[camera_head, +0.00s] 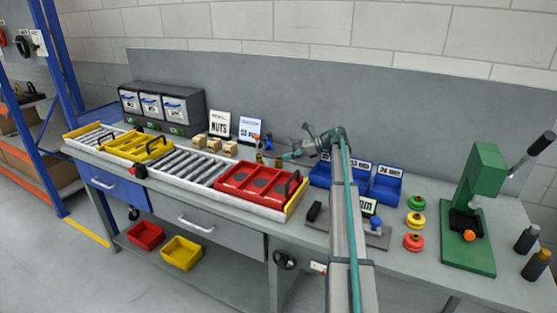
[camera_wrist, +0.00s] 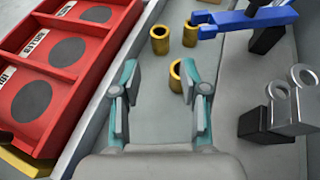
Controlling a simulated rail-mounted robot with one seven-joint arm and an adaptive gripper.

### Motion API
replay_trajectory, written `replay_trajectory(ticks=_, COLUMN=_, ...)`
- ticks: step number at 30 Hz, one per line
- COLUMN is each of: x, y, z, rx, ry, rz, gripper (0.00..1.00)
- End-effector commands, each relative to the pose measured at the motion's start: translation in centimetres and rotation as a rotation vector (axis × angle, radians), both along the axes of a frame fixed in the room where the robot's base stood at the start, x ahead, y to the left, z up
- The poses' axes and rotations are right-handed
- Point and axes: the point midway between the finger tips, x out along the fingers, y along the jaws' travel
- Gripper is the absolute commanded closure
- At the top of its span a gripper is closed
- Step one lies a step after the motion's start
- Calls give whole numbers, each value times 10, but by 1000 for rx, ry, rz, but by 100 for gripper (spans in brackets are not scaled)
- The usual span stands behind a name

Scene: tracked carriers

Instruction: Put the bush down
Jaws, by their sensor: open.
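Several brass bushes stand on the grey bench top. In the wrist view one bush (camera_wrist: 160,40) is beyond my gripper, a second bush (camera_wrist: 190,36) is just to its right, beside the blue arm of a fixture, and a third bush (camera_wrist: 175,78) is nearest, partly hidden behind my right finger. My gripper (camera_wrist: 160,88) is open, with bare bench showing between its fingers and nothing held. In the head view my gripper (camera_head: 288,156) is low over the bench behind the red tray, and a small bush (camera_head: 258,157) shows to its left.
A red tray (camera_wrist: 78,78) with round dark recesses lies left of my gripper, on the roller conveyor (camera_head: 187,167). A blue fixture arm (camera_wrist: 245,18) and grey blocks with rings (camera_wrist: 290,115) stand to the right. Blue bins (camera_head: 385,188) stand further right.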

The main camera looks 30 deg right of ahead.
Motion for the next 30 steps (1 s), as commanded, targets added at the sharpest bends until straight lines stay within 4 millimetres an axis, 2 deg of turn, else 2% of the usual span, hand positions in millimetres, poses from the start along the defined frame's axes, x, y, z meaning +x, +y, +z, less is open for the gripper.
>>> replay_trajectory(ticks=1, x=-2, y=-4, z=1, rx=0, ry=0, rz=-1, gripper=51)
replay_trajectory(ticks=3, x=-4, y=-6, z=3, rx=0, ry=0, rz=0, gripper=39)
replay_trajectory(ticks=4, x=-5, y=-7, z=4, rx=0, ry=0, rz=0, gripper=37)
replay_trajectory(ticks=20, x=-5, y=-7, z=6, rx=0, ry=0, rz=1, gripper=37)
replay_trajectory(ticks=26, x=-1, y=2, z=31, rx=-3, ry=-5, rz=12, gripper=37)
replay_trajectory(ticks=28, x=3, y=8, z=47, rx=7, ry=-19, rz=19, gripper=37)
replay_trajectory(ticks=30, x=12, y=12, z=72, rx=45, ry=-63, rz=0, gripper=37)
